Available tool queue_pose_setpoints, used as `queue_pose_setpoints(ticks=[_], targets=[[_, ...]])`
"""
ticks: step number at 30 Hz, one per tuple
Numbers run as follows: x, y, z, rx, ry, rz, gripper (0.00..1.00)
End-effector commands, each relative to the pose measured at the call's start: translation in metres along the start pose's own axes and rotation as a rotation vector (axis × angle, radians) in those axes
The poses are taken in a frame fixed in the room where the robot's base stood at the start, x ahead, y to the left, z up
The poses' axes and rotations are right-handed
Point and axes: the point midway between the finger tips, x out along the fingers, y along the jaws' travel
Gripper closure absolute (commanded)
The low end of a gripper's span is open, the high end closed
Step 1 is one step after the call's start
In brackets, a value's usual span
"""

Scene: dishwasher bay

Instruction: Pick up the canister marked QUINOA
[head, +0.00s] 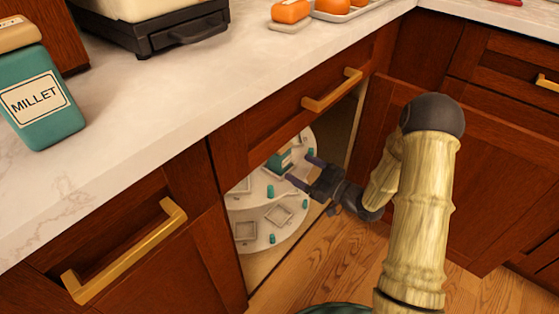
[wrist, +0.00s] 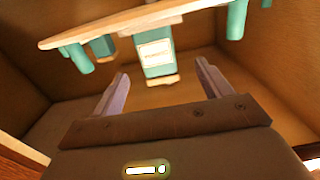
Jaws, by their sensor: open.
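A teal canister (head: 281,161) with a pale label stands inside the open lower cabinet, on a round white turntable (head: 239,228). It also shows in the wrist view (wrist: 156,68), where it appears upside down with its tan lid lowest. Its label is too small and blurred to read. My gripper (head: 303,170) is open and empty, its fingers pointing at this canister from the front right. In the wrist view the canister lies between the two fingertips (wrist: 160,72), beyond them. Another teal canister (head: 42,108) stands on the counter at left; its label reads MILLET.
The turntable carries several teal pegs (head: 270,191) and square frames (head: 278,215). The cabinet opening is bounded by a drawer with a brass handle (head: 332,90) above and an open door (head: 430,170) at right. Orange items (head: 290,11) and a dark appliance (head: 160,30) sit on the counter.

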Motion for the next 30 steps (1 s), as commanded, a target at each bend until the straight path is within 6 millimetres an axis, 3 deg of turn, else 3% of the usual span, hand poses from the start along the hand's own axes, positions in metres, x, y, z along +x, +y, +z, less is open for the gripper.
queue_pose_setpoints(ticks=[6,20,30], targets=[[0.036,-0.001,0.002,-0.003,0.002,-0.003,0.23],[0.044,0.0,0.0,-0.001,0.0,-0.001,0.23],[0.084,0.003,-0.001,-0.003,0.003,-0.004,0.23]])
